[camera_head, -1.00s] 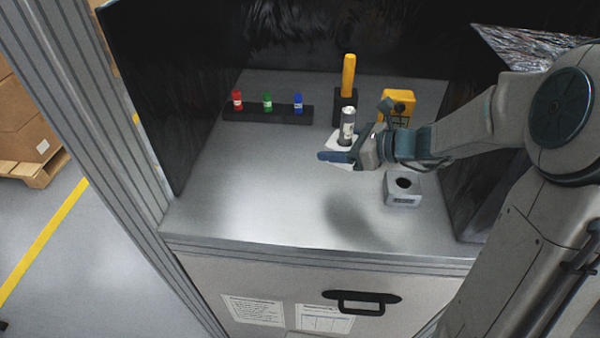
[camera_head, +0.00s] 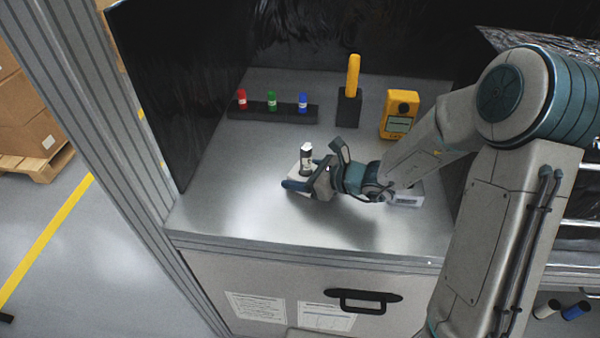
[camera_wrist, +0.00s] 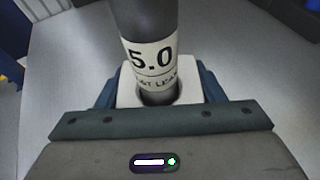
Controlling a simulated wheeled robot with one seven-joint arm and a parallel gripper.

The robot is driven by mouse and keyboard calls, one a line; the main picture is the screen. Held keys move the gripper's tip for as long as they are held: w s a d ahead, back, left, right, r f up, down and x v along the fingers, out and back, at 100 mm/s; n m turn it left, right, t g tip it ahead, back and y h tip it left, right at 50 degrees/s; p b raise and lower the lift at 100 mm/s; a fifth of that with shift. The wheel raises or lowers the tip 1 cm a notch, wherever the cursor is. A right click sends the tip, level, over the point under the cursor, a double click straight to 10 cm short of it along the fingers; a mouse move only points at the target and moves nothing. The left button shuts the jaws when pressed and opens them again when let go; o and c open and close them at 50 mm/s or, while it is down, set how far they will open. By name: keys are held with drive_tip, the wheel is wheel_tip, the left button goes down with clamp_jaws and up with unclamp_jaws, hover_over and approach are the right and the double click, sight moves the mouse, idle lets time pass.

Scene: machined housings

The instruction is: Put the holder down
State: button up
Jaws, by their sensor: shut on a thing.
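The holder is a white block (camera_wrist: 128,92) with a round opening, and a dark cylinder (camera_wrist: 147,28) with a white "5.0" label stands in it. In the head view the pale holder (camera_head: 293,171) and the cylinder (camera_head: 306,157) show at the tip of my gripper (camera_head: 313,172), over the middle of the worktop. The wrist view shows my gripper (camera_wrist: 158,90) shut on the holder, with a blue finger on each side. The cylinder looks near upright. The holder's underside is hidden, so I cannot tell whether it touches the worktop.
A black rack (camera_head: 270,113) with red, green and blue vials stands at the back left. A yellow-handled tool in a black stand (camera_head: 348,108) and a yellow meter (camera_head: 399,115) stand behind. A white block (camera_head: 409,197) sits partly behind my arm. The worktop (camera_head: 225,205) is clear at front left.

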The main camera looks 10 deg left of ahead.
drive_tip(key=shift+f, duration=0.15)
drive_tip(key=o, duration=1)
